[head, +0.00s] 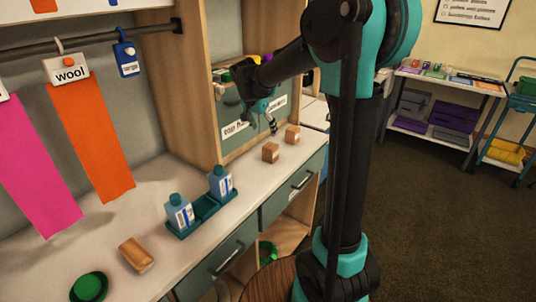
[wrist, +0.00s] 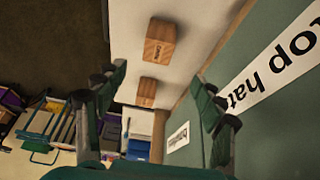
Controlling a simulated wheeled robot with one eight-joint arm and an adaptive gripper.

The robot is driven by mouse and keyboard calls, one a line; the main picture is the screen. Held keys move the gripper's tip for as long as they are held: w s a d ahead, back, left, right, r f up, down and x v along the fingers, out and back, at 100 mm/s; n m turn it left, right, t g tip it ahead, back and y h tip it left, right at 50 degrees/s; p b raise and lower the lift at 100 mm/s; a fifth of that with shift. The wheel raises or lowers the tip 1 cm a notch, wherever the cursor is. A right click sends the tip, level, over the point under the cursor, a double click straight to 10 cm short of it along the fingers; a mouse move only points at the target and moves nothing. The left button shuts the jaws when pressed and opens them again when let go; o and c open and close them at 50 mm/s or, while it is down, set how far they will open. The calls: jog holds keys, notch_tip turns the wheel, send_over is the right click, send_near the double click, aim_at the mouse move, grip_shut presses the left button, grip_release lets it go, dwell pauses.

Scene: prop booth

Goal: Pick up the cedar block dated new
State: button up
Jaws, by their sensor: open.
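Two small wooden blocks stand on the white counter near the drawer unit: a reddish-brown block (head: 270,152) and a lighter block (head: 292,134) behind it to the right. A third wooden block (head: 136,254) lies at the front left of the counter. The wrist view shows a larger-looking block (wrist: 160,42) with a dark printed label and a smaller-looking block (wrist: 146,92). I cannot read a date on any block. My gripper (head: 271,126) is above the counter near the drawer fronts, open and empty; its spread fingers also show in the wrist view (wrist: 158,88).
Two blue bottles (head: 221,183) stand in a teal tray (head: 204,207). A green round object (head: 89,287) sits at the front left. A drawer unit (head: 238,122) with a "top hat" label rises close beside my gripper. Orange and pink cloths hang from a rail (head: 88,44).

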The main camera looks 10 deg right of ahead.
aim_at(270, 146)
jog(key=x, duration=1.2)
jog(key=shift+s+d, duration=0.1)
jog(key=shift+s, duration=0.05)
jog(key=c, duration=1.3)
